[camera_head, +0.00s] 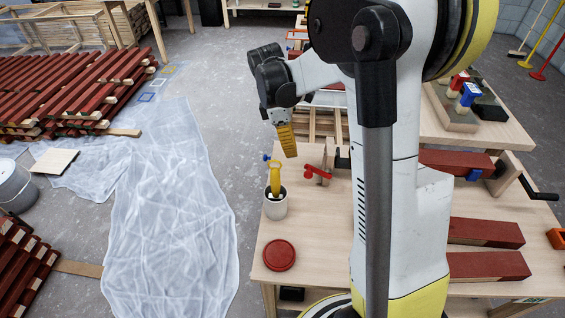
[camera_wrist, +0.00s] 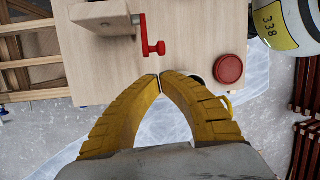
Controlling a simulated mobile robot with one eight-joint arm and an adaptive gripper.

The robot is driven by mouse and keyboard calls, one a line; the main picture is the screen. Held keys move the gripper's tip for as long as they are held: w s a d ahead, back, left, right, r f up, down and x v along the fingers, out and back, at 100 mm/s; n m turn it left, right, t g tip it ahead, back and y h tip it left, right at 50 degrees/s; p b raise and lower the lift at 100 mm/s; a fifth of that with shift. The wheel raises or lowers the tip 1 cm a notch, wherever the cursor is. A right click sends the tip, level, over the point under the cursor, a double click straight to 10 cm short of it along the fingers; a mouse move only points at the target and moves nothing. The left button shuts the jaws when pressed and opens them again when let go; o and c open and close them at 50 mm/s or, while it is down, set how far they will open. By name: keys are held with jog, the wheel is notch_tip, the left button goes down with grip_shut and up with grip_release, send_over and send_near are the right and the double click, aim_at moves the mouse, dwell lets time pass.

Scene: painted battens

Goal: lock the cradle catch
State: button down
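The red cradle catch (camera_head: 317,173) sits at the left end of the cradle on the wooden table, beside an upright wooden block (camera_head: 329,155). In the wrist view the catch (camera_wrist: 152,35) is a red lever with a knob-like end, beside the block (camera_wrist: 100,17) and a metal piece. A red-painted batten (camera_head: 455,161) lies in the cradle, its left part hidden behind my arm. My gripper (camera_head: 291,154) is above the table's left edge, up and left of the catch in the head view. In the wrist view its yellow fingertips (camera_wrist: 160,75) meet with nothing between them, apart from the catch.
A white pot (camera_head: 275,207) with a yellow-handled tool and a red lid (camera_head: 279,255) stand near the table's left edge. A black crank (camera_head: 538,189) sticks out at the right. Two loose red battens (camera_head: 485,232) lie in front. A plastic sheet (camera_head: 170,200) covers floor.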

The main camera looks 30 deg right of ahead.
aim_at(318, 172)
jog(key=shift+s, duration=0.15)
jog(key=b+x, duration=0.4)
jog(key=x, duration=0.6)
jog(key=shift+b, duration=0.35)
jog(key=shift+w+r, duration=0.15)
jog(key=shift+w, duration=0.05)
